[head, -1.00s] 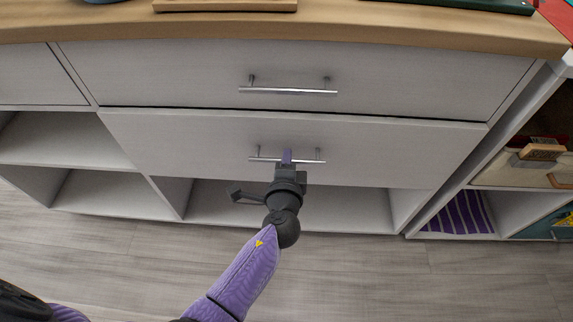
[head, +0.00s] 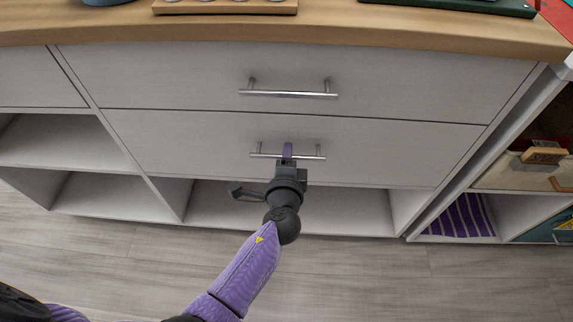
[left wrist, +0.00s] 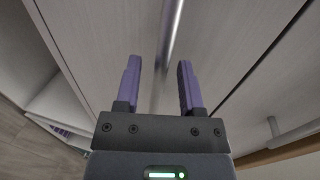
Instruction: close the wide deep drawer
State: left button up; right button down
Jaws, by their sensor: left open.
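The wide deep drawer (head: 200,145) is the lower of two wide white drawers in the cabinet. Its front looks about flush with the drawer above, with only a thin seam between them. Its metal bar handle (head: 312,156) is at the middle of the front; the bar also shows in the left wrist view (left wrist: 173,30). My left gripper (head: 288,150) is at this handle. In the left wrist view my left gripper (left wrist: 160,80) has its purple fingers apart, with the bar running between them; contact cannot be told. My right gripper is not in view.
The upper drawer (head: 180,75) is shut, with its own bar handle (head: 288,94). A wooden countertop (head: 330,32) lies above. Open cubbies (head: 60,145) are at the left and below. A shelf with a purple striped item (head: 460,217) stands at the right. The floor (head: 370,275) in front is clear.

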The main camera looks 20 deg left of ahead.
pick_arm(q)
jog(key=p+v, duration=0.2)
jog(key=v, duration=0.7)
